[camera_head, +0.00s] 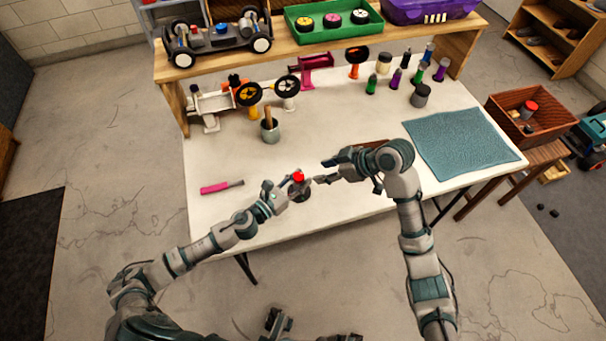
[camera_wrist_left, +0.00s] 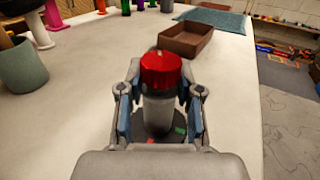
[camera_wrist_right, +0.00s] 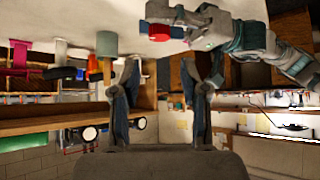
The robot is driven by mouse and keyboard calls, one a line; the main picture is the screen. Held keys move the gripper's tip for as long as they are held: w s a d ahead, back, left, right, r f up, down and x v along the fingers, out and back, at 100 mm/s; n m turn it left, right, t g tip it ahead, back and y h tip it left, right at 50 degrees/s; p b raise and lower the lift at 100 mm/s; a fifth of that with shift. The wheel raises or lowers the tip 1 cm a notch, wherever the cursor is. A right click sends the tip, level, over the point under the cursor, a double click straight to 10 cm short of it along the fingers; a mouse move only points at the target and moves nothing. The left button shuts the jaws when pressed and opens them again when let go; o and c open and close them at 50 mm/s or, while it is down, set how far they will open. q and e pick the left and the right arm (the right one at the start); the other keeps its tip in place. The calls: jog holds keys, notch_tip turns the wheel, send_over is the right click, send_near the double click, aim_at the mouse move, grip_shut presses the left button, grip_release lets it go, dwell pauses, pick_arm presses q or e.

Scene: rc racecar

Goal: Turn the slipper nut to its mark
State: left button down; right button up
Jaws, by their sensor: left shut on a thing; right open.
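The red slipper nut (camera_head: 298,177) sits on top of an upright grey cylinder; it also shows in the left wrist view (camera_wrist_left: 161,70) and right wrist view (camera_wrist_right: 158,36). A small pale mark is on its top. My left gripper (camera_wrist_left: 158,105) is shut on the grey cylinder (camera_wrist_left: 157,115) below the nut, one finger on each side. The dark base (camera_wrist_left: 178,138) under it carries a green and a red mark. My right gripper (camera_wrist_right: 163,75) is open and empty, to the right of the nut and apart from it in the head view.
A brown tray (camera_wrist_left: 187,38) lies beyond the nut. A pink-handled tool (camera_head: 220,187) lies at the left, and a grey cup (camera_head: 270,130) stands behind. Several bottles (camera_head: 396,78) and a blue mat (camera_head: 462,142) are at the right. The shelf (camera_head: 320,47) bounds the back.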

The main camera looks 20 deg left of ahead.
aim_at(300, 176)
jog(key=x, duration=0.9)
jog(key=shift+w+a+f, duration=0.1)
jog(key=shift+a+f, duration=0.05)
jog(key=shift+f, duration=0.15)
grip_shut()
